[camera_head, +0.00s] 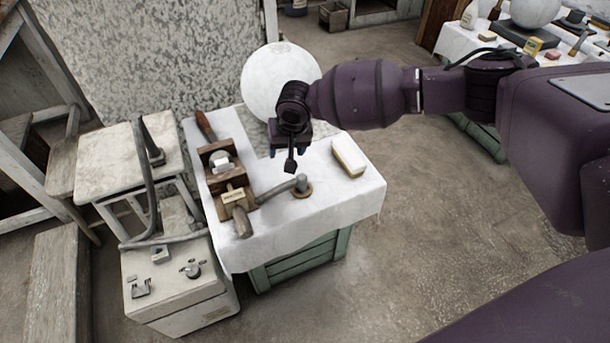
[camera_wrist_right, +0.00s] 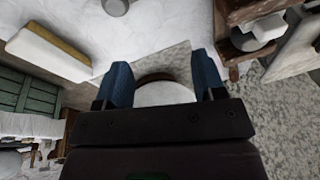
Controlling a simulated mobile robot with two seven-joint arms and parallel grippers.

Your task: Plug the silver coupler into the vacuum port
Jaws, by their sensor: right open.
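A grey-silver cylindrical piece (camera_head: 302,184), which looks like the coupler, stands on a brown disc on the cloth-covered table, at the end of a grey hose (camera_head: 275,191). A grey round piece (camera_wrist_right: 116,5), probably the same one, is cut off at the top of the right wrist view. A small round metal fitting (camera_head: 193,269) on top of the white box may be the vacuum port; I cannot tell for sure. My right gripper (camera_head: 288,153) hangs over the table behind the coupler, apart from it. Its blue fingers (camera_wrist_right: 165,82) are open and empty. My left gripper is out of view.
A white sphere (camera_head: 279,82) is behind the gripper. A white-and-yellow block (camera_head: 348,156) lies right of the coupler. A wooden clamp-like holder (camera_head: 219,163) stands to the left. The white box (camera_head: 175,300) is on the floor beside a stool (camera_head: 105,165).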

